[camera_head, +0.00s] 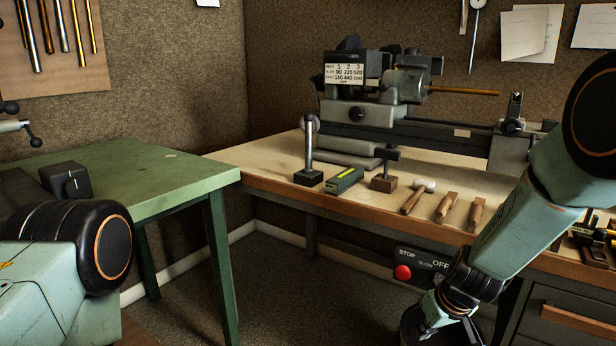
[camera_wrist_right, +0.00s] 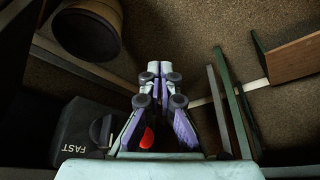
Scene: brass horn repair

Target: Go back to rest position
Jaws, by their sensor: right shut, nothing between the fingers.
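My right arm comes in from the right in the head view, bent downward in front of the workbench (camera_head: 270,192). Its wrist hangs low by the bench's front edge, near the bottom of the picture. My right gripper (camera_wrist_right: 160,70) shows clearly in the right wrist view, its two fingers together and nothing between them. The red stop button (camera_wrist_right: 147,138) shows beside and partly behind the fingers there. Part of my left arm shows at the lower left of the head view; my left gripper is out of the picture.
A lathe (camera_head: 370,112) stands on the bench. A green block (camera_head: 345,180), a mallet (camera_head: 416,197) and wooden-handled tools (camera_head: 447,207) lie along its front. A switch box (camera_head: 425,262) with the red button hangs below. A green table (camera_head: 150,180) stands left; open floor (camera_head: 290,290) lies between.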

